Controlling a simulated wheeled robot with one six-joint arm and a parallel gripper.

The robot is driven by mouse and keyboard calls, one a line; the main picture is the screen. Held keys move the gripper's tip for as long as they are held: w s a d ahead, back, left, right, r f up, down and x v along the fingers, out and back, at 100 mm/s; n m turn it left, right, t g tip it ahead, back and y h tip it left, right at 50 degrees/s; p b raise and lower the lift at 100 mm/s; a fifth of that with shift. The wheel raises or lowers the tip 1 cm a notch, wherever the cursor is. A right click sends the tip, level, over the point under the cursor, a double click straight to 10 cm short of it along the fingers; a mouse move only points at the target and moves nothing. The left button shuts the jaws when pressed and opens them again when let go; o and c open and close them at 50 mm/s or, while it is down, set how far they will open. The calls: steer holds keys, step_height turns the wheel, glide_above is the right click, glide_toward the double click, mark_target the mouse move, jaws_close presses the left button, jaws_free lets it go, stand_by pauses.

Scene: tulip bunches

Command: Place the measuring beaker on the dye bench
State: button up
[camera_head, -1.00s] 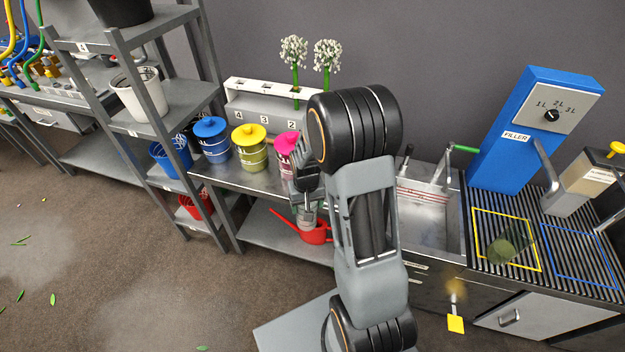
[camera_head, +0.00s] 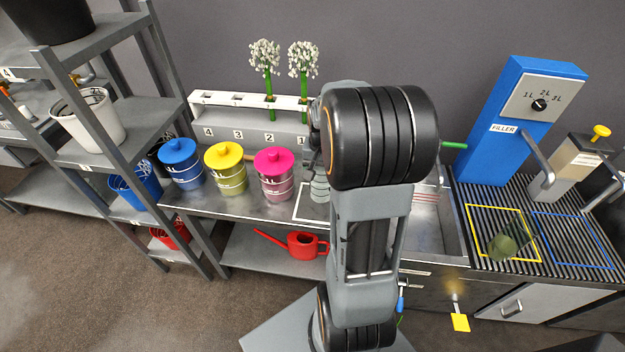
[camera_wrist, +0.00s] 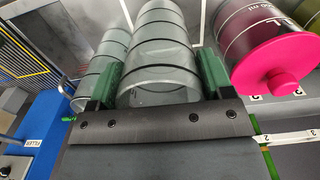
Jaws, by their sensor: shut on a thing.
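The measuring beaker (camera_wrist: 160,55) is clear glass with dark bands. In the wrist view it lies between the green-padded fingers of my gripper (camera_wrist: 158,88), which is shut on it. In the head view the beaker (camera_head: 319,188) shows partly beside my arm, at a white-outlined square on the dye bench (camera_head: 235,205). My gripper (camera_head: 314,150) is mostly hidden there behind my arm. I cannot tell whether the beaker's base touches the bench. The pink-lidded canister (camera_head: 274,172) stands just left of the beaker; it also shows in the wrist view (camera_wrist: 270,50).
Yellow-lidded (camera_head: 226,167) and blue-lidded (camera_head: 181,163) canisters stand further left. A numbered rack (camera_head: 230,125) with two white flowers is behind. The sink (camera_head: 435,235) and blue filler (camera_head: 500,135) are right. A second banded glass shape (camera_wrist: 105,65) shows beside the beaker, possibly a reflection.

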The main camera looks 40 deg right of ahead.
steer(key=w+f, duration=0.5)
steer(key=f, duration=0.4)
steer(key=shift+w+d+f, duration=0.15)
steer(key=shift+w+d, duration=0.05)
steer(key=shift+f, duration=0.1)
steer(key=shift+f, duration=0.15)
steer(key=o, duration=1.5)
